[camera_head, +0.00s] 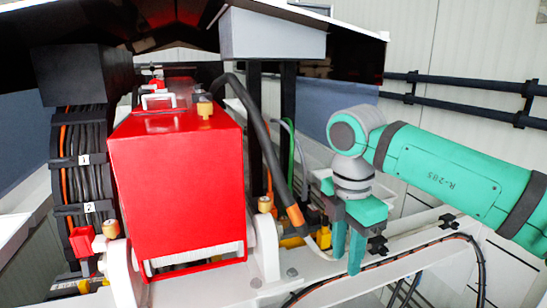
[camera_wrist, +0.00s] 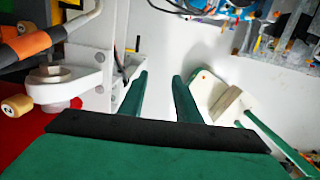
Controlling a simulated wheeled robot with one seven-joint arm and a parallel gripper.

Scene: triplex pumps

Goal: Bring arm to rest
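My arm (camera_head: 445,172), teal with grey joints, reaches in from the right in the head view and bends down at the wrist. My gripper (camera_head: 346,262) points downward beside the white frame rail, to the right of the red pump housing. In the wrist view my gripper's two green fingers (camera_wrist: 160,76) stand apart with a clear gap and nothing between them. In the head view the fingertips overlap the rail; I cannot tell whether they touch it.
The red pump housing (camera_head: 178,190) fills the middle left. A black hose (camera_head: 258,125) with an orange end curves down close to my gripper. The white rail (camera_head: 415,258) carries black clamps and a cable. Black railings (camera_head: 455,97) line the back wall.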

